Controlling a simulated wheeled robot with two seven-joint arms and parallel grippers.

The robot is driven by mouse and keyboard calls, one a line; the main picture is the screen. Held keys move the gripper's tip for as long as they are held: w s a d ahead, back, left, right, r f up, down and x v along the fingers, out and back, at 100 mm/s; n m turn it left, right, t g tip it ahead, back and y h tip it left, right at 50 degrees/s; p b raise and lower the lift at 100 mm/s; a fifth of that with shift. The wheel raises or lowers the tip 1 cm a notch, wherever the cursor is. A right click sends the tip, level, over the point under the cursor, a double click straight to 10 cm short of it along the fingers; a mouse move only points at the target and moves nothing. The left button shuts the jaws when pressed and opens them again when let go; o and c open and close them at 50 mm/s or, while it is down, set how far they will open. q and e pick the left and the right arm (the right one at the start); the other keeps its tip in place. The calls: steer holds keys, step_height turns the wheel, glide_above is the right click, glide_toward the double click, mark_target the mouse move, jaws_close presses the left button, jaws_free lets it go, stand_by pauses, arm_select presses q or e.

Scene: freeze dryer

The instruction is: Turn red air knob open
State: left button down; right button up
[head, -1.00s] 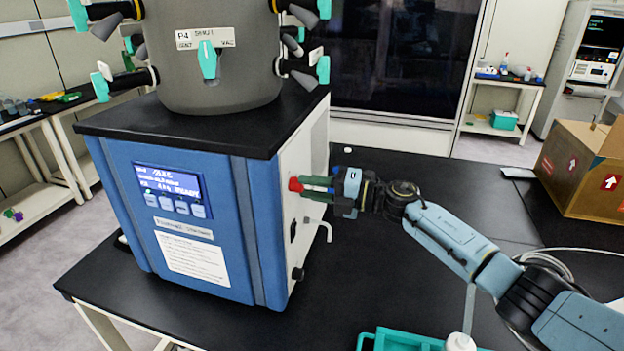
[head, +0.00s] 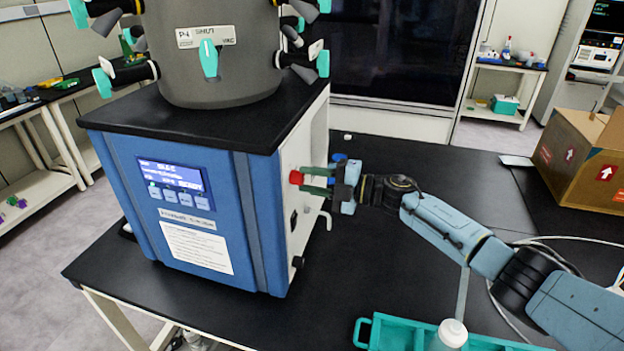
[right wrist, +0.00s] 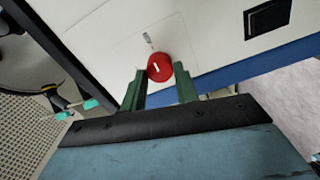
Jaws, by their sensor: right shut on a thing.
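The red air knob (head: 296,177) sticks out of the white side panel of the blue freeze dryer (head: 200,220). My right gripper (head: 308,180) reaches it from the right, with its green fingers at the knob. In the right wrist view the round red knob (right wrist: 160,67) sits between the two fingertips (right wrist: 160,88), with a white mark on its face. The fingers are shut on it. A small label with a mark is on the panel just above the knob. My left gripper is out of view.
A bent pipe (head: 326,216) sticks out of the panel below the knob. A teal tray (head: 385,325) and a white bottle (head: 452,335) are at the table's front. A cardboard box (head: 580,155) stands at the right. The black tabletop between is mostly clear.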

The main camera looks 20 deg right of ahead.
steer(key=o, duration=1)
steer(key=shift+c, duration=0.2)
steer(key=b+v, duration=0.2)
steer(key=v, duration=1.1)
steer(key=shift+b, duration=0.4)
steer(key=shift+s+d, duration=0.15)
